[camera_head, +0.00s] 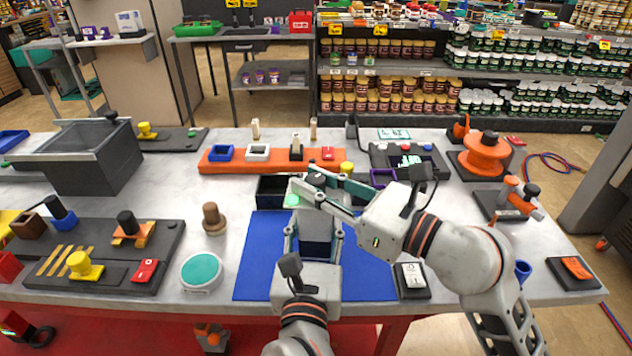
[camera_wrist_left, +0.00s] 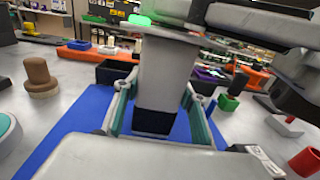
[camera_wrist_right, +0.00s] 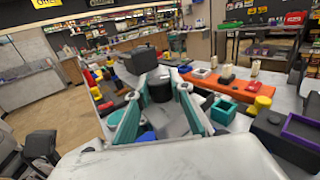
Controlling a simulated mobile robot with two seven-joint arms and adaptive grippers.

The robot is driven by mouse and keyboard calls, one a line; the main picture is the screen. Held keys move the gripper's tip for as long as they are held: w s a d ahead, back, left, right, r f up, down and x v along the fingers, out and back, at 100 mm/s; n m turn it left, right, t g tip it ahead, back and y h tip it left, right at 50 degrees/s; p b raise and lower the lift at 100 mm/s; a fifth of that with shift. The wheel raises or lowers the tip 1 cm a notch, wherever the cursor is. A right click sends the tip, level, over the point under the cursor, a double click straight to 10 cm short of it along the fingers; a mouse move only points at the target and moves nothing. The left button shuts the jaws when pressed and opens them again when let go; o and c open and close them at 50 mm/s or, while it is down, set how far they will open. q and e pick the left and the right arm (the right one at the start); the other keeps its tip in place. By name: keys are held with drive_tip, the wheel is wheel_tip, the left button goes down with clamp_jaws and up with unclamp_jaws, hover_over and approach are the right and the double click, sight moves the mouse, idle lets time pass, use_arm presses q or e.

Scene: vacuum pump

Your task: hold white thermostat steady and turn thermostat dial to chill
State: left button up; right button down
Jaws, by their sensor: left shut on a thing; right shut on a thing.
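The white thermostat (camera_head: 318,225) stands upright over the blue mat (camera_head: 262,262), grey-white with a dark lower end. A green light (camera_wrist_left: 138,20) glows at its top. My left gripper (camera_head: 314,234) is shut on the thermostat body, one finger on each side, as the left wrist view shows (camera_wrist_left: 165,80). My right gripper (camera_head: 309,184) reaches in from the right and is shut on the black dial (camera_wrist_right: 160,88) at the top. The dial markings are hidden, so its setting cannot be read.
A dark open box (camera_head: 272,188) is just behind the thermostat. An orange strip (camera_head: 225,164) with small parts lies farther back. A brown knob (camera_head: 213,218) and a round teal-topped disc (camera_head: 201,270) stand left of the mat. A switch block (camera_head: 411,281) lies right of it.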

drive_tip(key=shift+s+a+m+t, duration=0.15)
drive_tip(key=shift+a+m+t, duration=0.1)
drive_tip(key=shift+m+t, duration=0.05)
drive_tip(key=shift+d+f+t+h, duration=0.1)
drive_tip(key=shift+d+t+h, duration=0.15)
drive_tip(key=shift+h, duration=0.25)
drive_tip(key=c, duration=1.7)
unclamp_jaws()
drive_tip(key=shift+m, duration=0.3)
drive_tip(key=shift+n+g+y, duration=0.4)
drive_tip(key=shift+n+g, duration=0.05)
drive_tip(key=shift+n, duration=0.15)
